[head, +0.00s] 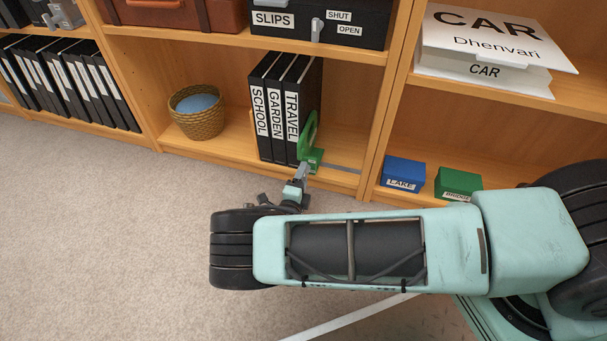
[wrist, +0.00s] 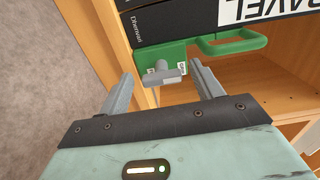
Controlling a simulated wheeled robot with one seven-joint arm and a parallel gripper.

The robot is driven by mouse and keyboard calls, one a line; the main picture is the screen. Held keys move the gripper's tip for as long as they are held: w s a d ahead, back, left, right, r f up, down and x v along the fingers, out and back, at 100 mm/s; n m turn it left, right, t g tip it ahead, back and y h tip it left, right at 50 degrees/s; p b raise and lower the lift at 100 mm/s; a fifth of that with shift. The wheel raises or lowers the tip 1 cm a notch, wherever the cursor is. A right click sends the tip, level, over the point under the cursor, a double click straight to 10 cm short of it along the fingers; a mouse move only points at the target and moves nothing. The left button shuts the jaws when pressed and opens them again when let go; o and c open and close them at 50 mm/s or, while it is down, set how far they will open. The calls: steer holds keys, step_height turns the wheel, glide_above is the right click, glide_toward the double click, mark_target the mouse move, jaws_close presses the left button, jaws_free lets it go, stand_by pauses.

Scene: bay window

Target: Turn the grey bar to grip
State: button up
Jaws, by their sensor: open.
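The grey bar (wrist: 163,74) is a short handle on the base of a green bookend (wrist: 175,55). Small white labels flank it, too small to read. In the head view the green bookend (head: 309,137) stands on the bottom shelf against the right end of the black binders; the bar is hard to make out there. My gripper (wrist: 160,78) is open, with one finger to each side of the bar and visible gaps between. In the head view my gripper (head: 301,174) is at the shelf's front, just before the bookend's base.
Black binders (head: 285,110) marked SCHOOL, GARDEN and TRAVEL stand left of the bookend. A wicker basket (head: 196,121) is further left. A blue box (head: 403,174) and a green box (head: 458,182) sit beyond the upright at right. Carpet (head: 120,230) at left is clear.

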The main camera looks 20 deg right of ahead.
steer(key=p+v, duration=0.4)
steer(key=v, duration=1.2)
steer(key=shift+p, duration=0.4)
steer(key=s+r+m+g+y+p, duration=0.2)
steer(key=s+r+m+g+p, duration=0.15)
steer(key=r+m+g, duration=0.75)
steer(key=s+r+m+g+y+p, duration=0.1)
steer(key=s+r+m+g+p, duration=0.3)
steer(key=r+m, duration=1.25)
steer(key=s+d+r+m+y+p, duration=0.2)
steer(key=s+r+m+y, duration=0.3)
steer(key=r, duration=0.8)
steer(key=s+d+r+m+y+p, duration=0.25)
steer(key=s+r+m, duration=0.5)
steer(key=r, duration=0.55)
step_height(320, 180, up, 38)
steer(key=p, duration=3.7)
steer(key=shift+a+n+y+p, duration=0.3)
steer(key=shift+y+p, duration=0.05)
